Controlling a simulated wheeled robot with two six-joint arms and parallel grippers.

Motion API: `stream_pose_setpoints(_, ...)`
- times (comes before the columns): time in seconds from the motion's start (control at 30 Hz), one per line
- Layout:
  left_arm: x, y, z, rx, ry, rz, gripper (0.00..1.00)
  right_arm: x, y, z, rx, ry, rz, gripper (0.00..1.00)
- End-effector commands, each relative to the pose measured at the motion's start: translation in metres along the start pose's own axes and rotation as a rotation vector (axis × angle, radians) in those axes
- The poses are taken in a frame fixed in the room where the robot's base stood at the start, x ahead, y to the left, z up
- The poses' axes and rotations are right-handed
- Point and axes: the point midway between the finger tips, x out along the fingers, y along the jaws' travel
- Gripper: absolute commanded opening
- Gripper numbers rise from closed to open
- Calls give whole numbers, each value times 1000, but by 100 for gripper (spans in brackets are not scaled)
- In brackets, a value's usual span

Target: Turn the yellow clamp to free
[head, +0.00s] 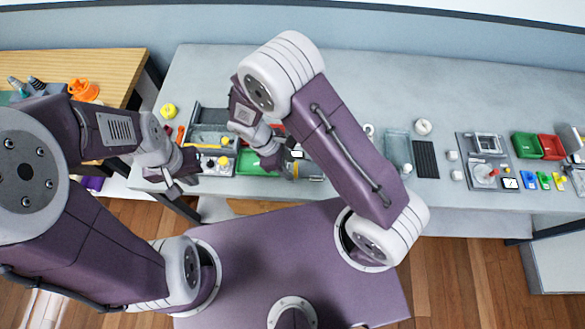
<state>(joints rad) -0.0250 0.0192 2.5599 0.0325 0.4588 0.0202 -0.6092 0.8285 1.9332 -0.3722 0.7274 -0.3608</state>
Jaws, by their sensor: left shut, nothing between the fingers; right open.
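Small yellow parts (223,161) sit on a low panel at the table's front left, beside white and red parts. They are too small for me to tell which is the yellow clamp or how it is turned. My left gripper (178,185) is shut and empty at the table's front edge, left of and in front of that panel. My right gripper (283,171) is open, right of the yellow parts, over or near a green tray (252,165). My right arm hides part of the table behind it.
A clear tray (398,146), a black ribbed mat (425,159) and a grey board (470,147) stand to the right. Green (526,146) and red (551,147) bins are further right. The table's back is mostly clear.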

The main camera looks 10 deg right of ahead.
Motion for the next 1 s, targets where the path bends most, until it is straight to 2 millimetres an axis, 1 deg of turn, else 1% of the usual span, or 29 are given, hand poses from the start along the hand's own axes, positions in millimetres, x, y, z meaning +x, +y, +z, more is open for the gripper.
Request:
stream_pose_setpoints(0.03,-3,0,0,0,0,0,0,9,-1,2,-1,-4,-4,45)
stream_pose_setpoints(0.1,-4,0,0,0,0,0,0,21,0,2,0,-3,-3,45)
stream_pose_setpoints(0.2,-5,0,0,0,0,0,0,32,0,1,1,-1,-1,45)
stream_pose_setpoints(0.33,-5,0,0,0,0,0,0,38,0,0,1,1,-1,45)
stream_pose_setpoints(0.5,-5,0,0,0,0,0,0,38,0,0,1,1,0,45)
stream_pose_setpoints(0.53,-5,0,0,0,0,0,0,38,0,0,1,1,0,43)
stream_pose_setpoints(0.57,-5,0,0,0,0,0,0,38,0,0,1,1,0,34)
stream_pose_setpoints(0.6,-5,0,0,0,0,0,0,38,0,0,1,1,0,23)
stream_pose_setpoints(0.67,-5,0,0,0,0,0,0,38,0,0,2,1,0,6)
stream_pose_setpoints(0.7,-5,0,0,0,0,0,0,38,0,0,2,1,0,0)
stream_pose_setpoints(1.0,-5,0,-1,0,0,0,0,38,0,0,22,1,-9,0)
